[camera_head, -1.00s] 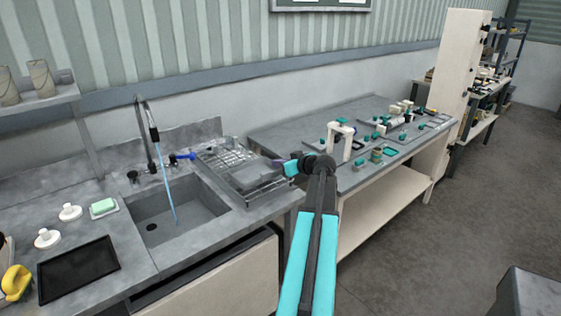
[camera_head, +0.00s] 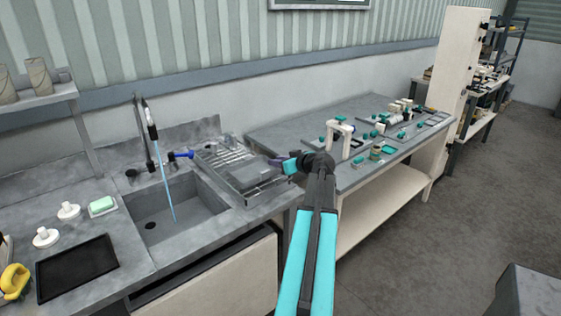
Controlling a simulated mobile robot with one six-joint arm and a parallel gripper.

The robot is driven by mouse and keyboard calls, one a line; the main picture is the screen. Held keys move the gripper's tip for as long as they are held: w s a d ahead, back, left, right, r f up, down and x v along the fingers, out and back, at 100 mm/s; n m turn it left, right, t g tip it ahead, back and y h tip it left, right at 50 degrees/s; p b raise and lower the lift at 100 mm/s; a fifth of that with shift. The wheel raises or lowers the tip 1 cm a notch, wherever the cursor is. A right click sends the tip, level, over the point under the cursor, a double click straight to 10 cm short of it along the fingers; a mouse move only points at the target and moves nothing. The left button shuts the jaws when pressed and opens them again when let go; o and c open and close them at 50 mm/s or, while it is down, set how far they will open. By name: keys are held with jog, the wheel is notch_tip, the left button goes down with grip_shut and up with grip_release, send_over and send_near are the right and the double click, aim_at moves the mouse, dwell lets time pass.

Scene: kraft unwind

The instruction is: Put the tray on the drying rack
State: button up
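The wire drying rack (camera_head: 213,154) stands on the counter just right of the sink. A flat grey piece that looks like a tray (camera_head: 262,180) lies over the right and front part of the rack; whether it rests fully on the wires is too small to tell. My gripper (camera_head: 276,163) is at the right edge of the rack, close to the grey piece. Its fingertips are small and partly hidden by my wrist, so I cannot tell whether they are open or touch the piece.
The sink (camera_head: 178,215) has a faucet (camera_head: 150,130) with a stream of water. A black flat panel (camera_head: 77,268), a green sponge (camera_head: 102,204) and white knob-like items (camera_head: 68,211) lie left. A workbench (camera_head: 270,132) with several small parts stands right.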

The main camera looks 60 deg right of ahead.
jog(key=shift+r, duration=0.1)
jog(key=b+v, duration=0.2)
jog(key=v, duration=1)
jog(key=shift+w, duration=0.1)
dwell(0.6)
